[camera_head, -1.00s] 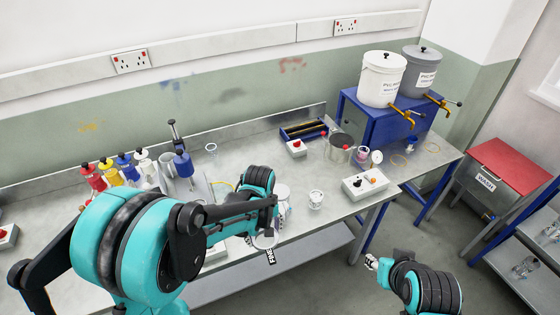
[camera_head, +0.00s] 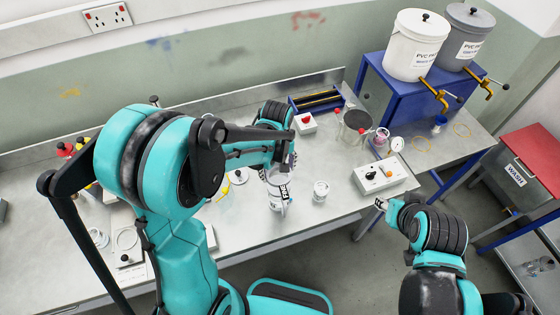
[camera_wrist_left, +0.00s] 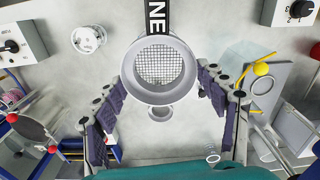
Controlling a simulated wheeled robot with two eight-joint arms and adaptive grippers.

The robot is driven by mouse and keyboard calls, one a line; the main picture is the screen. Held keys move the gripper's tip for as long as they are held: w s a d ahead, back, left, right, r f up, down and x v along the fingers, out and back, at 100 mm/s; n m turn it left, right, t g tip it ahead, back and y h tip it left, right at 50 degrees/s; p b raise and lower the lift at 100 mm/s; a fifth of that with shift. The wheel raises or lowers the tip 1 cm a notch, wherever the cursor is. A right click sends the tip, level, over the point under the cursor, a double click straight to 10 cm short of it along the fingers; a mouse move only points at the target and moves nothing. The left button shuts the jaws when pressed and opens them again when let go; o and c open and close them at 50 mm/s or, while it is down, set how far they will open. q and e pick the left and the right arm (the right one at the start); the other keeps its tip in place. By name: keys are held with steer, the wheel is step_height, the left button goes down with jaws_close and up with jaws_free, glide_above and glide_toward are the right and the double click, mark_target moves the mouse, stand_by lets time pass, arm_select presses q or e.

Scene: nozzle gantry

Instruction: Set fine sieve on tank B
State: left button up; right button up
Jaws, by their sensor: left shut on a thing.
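The fine sieve is a pale round ring with a square mesh (camera_wrist_left: 160,67) and a black tag reading "NE" in the left wrist view. In the head view the sieve (camera_head: 277,174) and its tag are above the bench, partly hidden by my left arm. My left gripper (camera_head: 289,158) is shut on the sieve, its purple-padded fingers on either side. A pale jar (camera_head: 277,207) stands just below the sieve; I cannot tell whether they touch. No readable label shows which vessel is tank B. My right gripper (camera_head: 380,203) is off the bench's front edge, its fingers too small to judge.
A small white jar (camera_head: 320,191) and a white control box (camera_head: 381,176) stand to the right. White (camera_head: 417,46) and grey (camera_head: 467,36) lidded buckets stand on a blue stand.

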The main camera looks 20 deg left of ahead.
mark_target(278, 170)
arm_select(q)
steer(key=shift+f, duration=0.5)
steer(key=f, duration=0.1)
steer(key=f+b, duration=0.2)
steer(key=shift+w, duration=0.25)
steer(key=shift+s+f+b, duration=0.15)
steer(key=shift+f+b, duration=0.45)
steer(key=shift+b, duration=0.15)
steer(key=shift+f, duration=0.15)
steer(key=shift+b, duration=0.35)
steer(key=shift+f+b, duration=0.5)
steer(key=shift+f, duration=0.05)
steer(key=o, duration=0.8)
steer(key=shift+o, duration=0.4)
